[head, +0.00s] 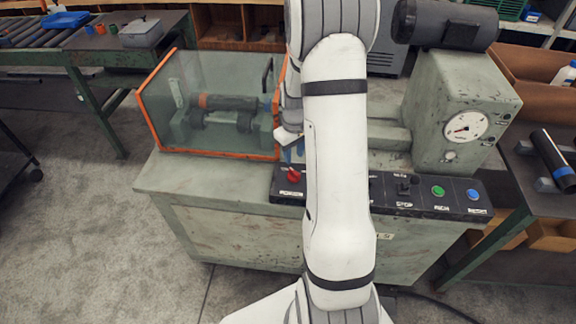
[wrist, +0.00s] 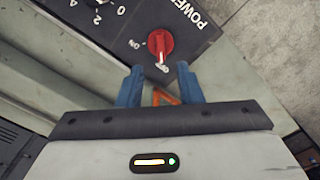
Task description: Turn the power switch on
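The red power switch (head: 293,175) is a rotary knob at the left end of the black control panel. In the wrist view the knob (wrist: 160,44) is near the "POWER" label, with "ON" to its left and "OFF" just below it in the picture. Its grip ridge runs roughly up and down in the picture, with its lower end towards "OFF". My gripper (wrist: 159,72) has two blue fingers spread apart and nothing between them. The fingertips are just short of the knob in the wrist view, apart from it. In the head view my arm hides part of the panel.
The panel (head: 425,204) also bears a black knob, a green button (head: 438,191) and a blue button (head: 473,194). A clear guard box with an orange frame (head: 150,110) stands behind and left of the switch. A pressure gauge (head: 466,127) is at right.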

